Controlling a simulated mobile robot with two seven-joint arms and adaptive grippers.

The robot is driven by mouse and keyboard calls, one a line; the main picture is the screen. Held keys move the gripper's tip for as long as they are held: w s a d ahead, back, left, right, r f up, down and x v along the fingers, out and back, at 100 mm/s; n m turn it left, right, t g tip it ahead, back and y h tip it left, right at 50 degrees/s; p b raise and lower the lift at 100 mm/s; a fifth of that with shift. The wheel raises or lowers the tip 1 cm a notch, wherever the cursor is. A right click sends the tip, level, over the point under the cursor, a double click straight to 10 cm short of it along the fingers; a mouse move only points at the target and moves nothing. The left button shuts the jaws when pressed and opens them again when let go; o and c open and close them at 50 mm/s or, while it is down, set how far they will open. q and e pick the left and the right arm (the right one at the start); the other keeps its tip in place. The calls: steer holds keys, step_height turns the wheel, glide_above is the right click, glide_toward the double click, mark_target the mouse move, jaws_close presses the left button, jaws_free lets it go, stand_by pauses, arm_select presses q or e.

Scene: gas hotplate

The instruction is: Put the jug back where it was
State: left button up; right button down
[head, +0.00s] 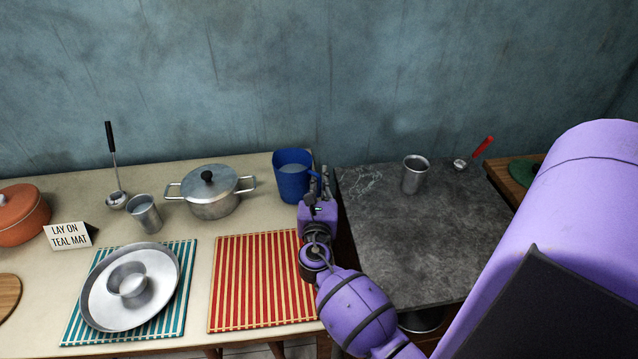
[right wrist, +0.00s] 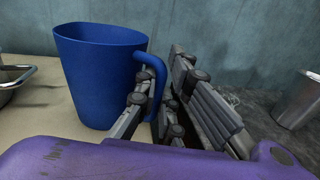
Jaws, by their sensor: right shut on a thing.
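The blue jug (head: 291,177) stands upright at the back right corner of the cream table, with pale liquid showing inside. In the right wrist view the jug (right wrist: 95,80) is at the left, its handle (right wrist: 155,80) pointing toward my fingers. My right gripper (head: 314,182) is at the jug's right side, shut on the handle; its fingers (right wrist: 158,110) are on either side of the handle's lower part. Whether the jug's base touches the table is hard to tell. My left gripper is not in view.
A lidded steel pot (head: 211,192) stands left of the jug. A red striped mat (head: 262,282) lies bare in front. A teal striped mat (head: 76,318) bears a steel dish (head: 160,300). The grey table (head: 400,240) at right holds a steel cup (head: 415,175) and a red-handled ladle (head: 482,148).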

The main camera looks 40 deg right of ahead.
steer(key=shift+r, duration=0.15)
steer(key=c, duration=2.3)
jaws_free()
steer(key=shift+f, duration=0.3)
steer(key=o, duration=0.4)
steer(key=shift+o, duration=0.2)
steer(key=shift+r, duration=0.1)
steer(key=shift+s+a+r, duration=0.1)
steer(key=b+v, duration=0.1)
steer(key=v, duration=1)
steer(key=shift+s+a, duration=0.25)
steer(key=shift+a, duration=0.05)
